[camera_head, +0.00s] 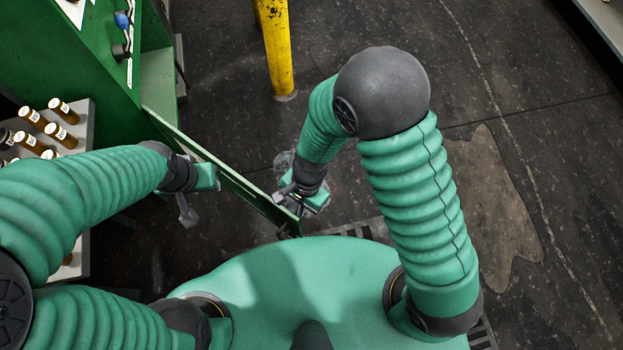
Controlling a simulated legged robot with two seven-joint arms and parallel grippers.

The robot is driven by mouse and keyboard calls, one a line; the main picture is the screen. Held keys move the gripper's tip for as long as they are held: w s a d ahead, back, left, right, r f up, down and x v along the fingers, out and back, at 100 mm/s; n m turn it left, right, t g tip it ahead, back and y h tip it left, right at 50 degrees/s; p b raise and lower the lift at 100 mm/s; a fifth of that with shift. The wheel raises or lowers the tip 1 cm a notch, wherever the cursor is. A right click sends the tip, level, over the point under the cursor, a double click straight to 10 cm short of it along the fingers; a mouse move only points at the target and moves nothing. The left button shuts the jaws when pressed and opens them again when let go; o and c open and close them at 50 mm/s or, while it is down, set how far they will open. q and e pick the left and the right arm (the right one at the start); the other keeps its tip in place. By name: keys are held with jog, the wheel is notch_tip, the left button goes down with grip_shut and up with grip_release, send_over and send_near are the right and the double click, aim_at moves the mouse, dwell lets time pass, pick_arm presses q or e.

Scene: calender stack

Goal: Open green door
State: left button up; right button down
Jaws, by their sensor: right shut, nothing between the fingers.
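The green door (236,181) is a thin panel seen from above. It stands swung out from the green cabinet (108,93), and its free end points toward my body. My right gripper (288,200) is at the door's free end, on the door's right side. It is shut with nothing held; whether it touches the door I cannot tell. My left gripper (187,212) is on the door's left side, pointing down, apart from the free end. Its fingers are small and partly hidden, so their opening is unclear.
A shelf (84,118) with several brown bottles (60,134) is at the left, beside my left arm. A yellow post (276,45) stands on the dark floor beyond the door. The floor at the right (560,160) is clear.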

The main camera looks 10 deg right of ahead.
aim_at(294, 223)
jog(key=s, duration=0.1)
jog(key=s+a, duration=0.1)
jog(key=shift+s+a+r+m, duration=0.15)
jog(key=shift+s+a+m, duration=0.05)
jog(key=shift+s+m, duration=0.15)
jog(key=shift+s+a, duration=0.15)
jog(key=shift+s, duration=0.05)
jog(key=shift+w+a, duration=0.15)
jog(key=shift+a, duration=0.15)
